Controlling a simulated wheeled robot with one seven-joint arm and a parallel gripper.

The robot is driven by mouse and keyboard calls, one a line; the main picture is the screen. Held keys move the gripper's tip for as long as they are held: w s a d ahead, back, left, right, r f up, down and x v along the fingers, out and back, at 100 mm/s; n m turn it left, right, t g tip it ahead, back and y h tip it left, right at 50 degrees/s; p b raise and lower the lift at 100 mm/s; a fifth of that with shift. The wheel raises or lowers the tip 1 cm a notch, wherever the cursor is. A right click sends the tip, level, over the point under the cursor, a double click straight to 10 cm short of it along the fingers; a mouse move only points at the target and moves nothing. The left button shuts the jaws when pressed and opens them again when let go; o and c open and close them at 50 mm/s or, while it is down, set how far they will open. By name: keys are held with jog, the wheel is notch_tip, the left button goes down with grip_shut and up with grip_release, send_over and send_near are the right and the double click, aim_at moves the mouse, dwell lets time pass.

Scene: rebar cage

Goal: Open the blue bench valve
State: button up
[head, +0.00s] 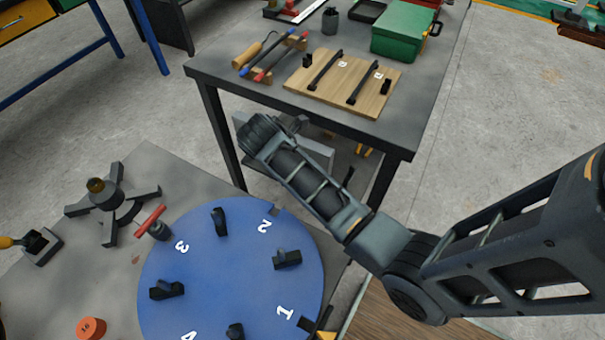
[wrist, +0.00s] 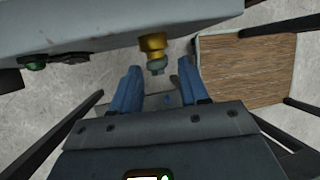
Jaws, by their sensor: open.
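No valve that I can surely name as the blue bench valve shows. In the wrist view, a brass fitting (wrist: 152,42) with a grey-green tip sticks out from the edge of a grey slab. My gripper (wrist: 160,72) has two blue fingers, spread apart and empty, with the fitting's tip near the gap between them. I cannot tell whether they touch. In the head view my arm reaches over the gap between two tables, and the fingers are not clear there. A blue bench (head: 100,42) stands at the upper left, its top mostly out of frame.
The far table (head: 225,70) holds a wooden board (head: 343,98) and a green box (head: 400,30).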

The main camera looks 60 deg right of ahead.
jog(key=shift+x, duration=1.85)
grip_shut()
